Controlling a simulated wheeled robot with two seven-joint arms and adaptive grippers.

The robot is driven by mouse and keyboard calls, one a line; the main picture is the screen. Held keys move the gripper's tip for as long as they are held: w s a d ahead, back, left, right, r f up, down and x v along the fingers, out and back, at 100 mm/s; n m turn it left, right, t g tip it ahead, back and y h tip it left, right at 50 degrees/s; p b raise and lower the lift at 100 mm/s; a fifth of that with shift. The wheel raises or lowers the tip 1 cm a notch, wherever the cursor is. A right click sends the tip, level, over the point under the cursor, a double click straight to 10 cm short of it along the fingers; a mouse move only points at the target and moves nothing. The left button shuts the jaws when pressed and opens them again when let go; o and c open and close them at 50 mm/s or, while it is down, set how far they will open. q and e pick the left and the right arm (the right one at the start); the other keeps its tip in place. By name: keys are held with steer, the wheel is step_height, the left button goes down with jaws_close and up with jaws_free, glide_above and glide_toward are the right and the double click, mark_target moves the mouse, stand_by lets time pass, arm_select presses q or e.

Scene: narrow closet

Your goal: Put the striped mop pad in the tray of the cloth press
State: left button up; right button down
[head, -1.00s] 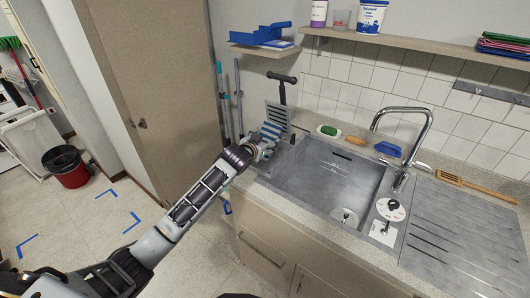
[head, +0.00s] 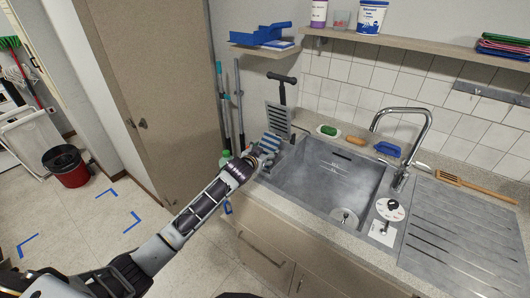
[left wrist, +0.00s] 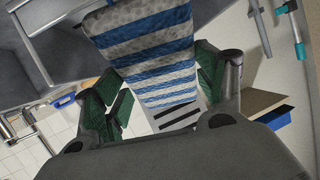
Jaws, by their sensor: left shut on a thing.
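The striped mop pad (head: 270,143), blue and grey, is in my left gripper (head: 262,157) at the left end of the sink counter. In the left wrist view the pad (left wrist: 150,50) hangs between the green-padded fingers of the gripper (left wrist: 160,95), which are shut on it. The cloth press (head: 278,118), a grey slotted plate with a black T-handle, stands upright just behind the pad. Part of its pale slotted plate (left wrist: 182,117) also shows beyond the pad in the left wrist view. The press's lower part and tray are mostly hidden by the pad and gripper. My right gripper is out of view.
The steel sink basin (head: 320,180) lies right of the gripper, with a tap (head: 405,120) behind it. A shelf (head: 265,50) hangs above the press. A cabinet door (head: 150,90) stands left.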

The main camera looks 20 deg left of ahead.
arm_select(q)
steer(key=shift+w+d, duration=0.1)
steer(key=shift+w, duration=0.05)
steer(key=shift+f, duration=0.15)
steer(key=o, duration=0.8)
steer(key=shift+o, duration=0.2)
steer(key=v, duration=1.2)
steer(key=shift+b, duration=0.3)
stand_by(0.4)
